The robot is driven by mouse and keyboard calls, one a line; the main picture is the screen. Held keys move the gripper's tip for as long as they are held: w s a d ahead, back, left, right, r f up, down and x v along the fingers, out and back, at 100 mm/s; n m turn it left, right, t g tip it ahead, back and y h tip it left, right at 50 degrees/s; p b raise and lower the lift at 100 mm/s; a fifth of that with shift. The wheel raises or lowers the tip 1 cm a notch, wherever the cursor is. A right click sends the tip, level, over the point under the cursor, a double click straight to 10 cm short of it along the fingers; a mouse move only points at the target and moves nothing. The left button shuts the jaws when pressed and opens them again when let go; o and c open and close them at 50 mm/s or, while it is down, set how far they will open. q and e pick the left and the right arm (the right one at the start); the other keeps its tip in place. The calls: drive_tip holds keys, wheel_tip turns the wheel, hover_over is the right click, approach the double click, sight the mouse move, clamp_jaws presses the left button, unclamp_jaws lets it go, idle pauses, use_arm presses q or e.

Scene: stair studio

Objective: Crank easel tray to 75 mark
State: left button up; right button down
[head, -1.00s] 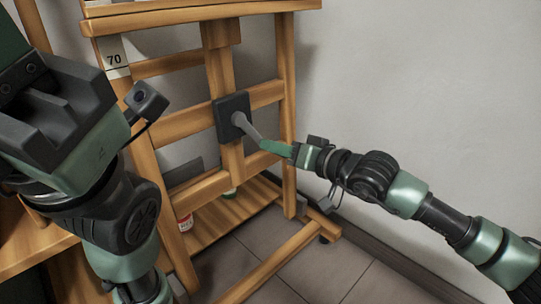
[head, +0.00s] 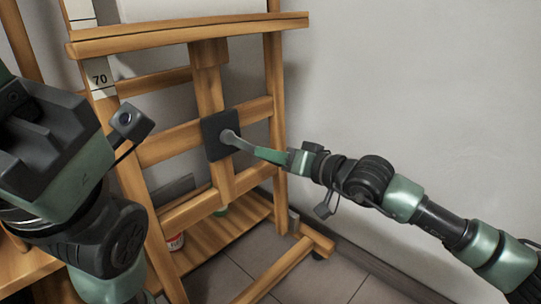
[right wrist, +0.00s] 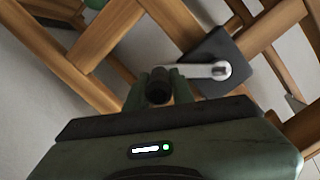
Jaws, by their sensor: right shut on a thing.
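The easel tray (head: 200,34) is a wooden ledge across the top of the head view. A white scale strip on the left post shows the mark 70 (head: 100,80) just below the tray. A black plate (head: 212,122) on the easel carries a grey crank arm (head: 240,143), which points right and slightly down. My right gripper (head: 270,155) is shut on the black crank handle (right wrist: 159,88), seen between its green fingers in the right wrist view. My left gripper (head: 45,125) is at the left edge; its fingers cannot be made out.
A wooden lower shelf (head: 215,238) holds a red-and-white can (head: 175,242) and a green item. The easel foot (head: 285,268) reaches out over the tiled floor. A bare wall (head: 420,90) stands on the right, with free room before it.

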drive_tip(key=c, duration=1.3)
unclamp_jaws()
drive_tip(key=shift+w+d, duration=0.15)
drive_tip(key=shift+o, duration=0.3)
drive_tip(key=shift+s+d+r+p, duration=0.1)
drive_tip(key=shift+s+d+p, duration=0.1)
drive_tip(key=shift+s+p, duration=0.1)
drive_tip(key=p+v, duration=0.3)
drive_tip(key=v, duration=0.4)
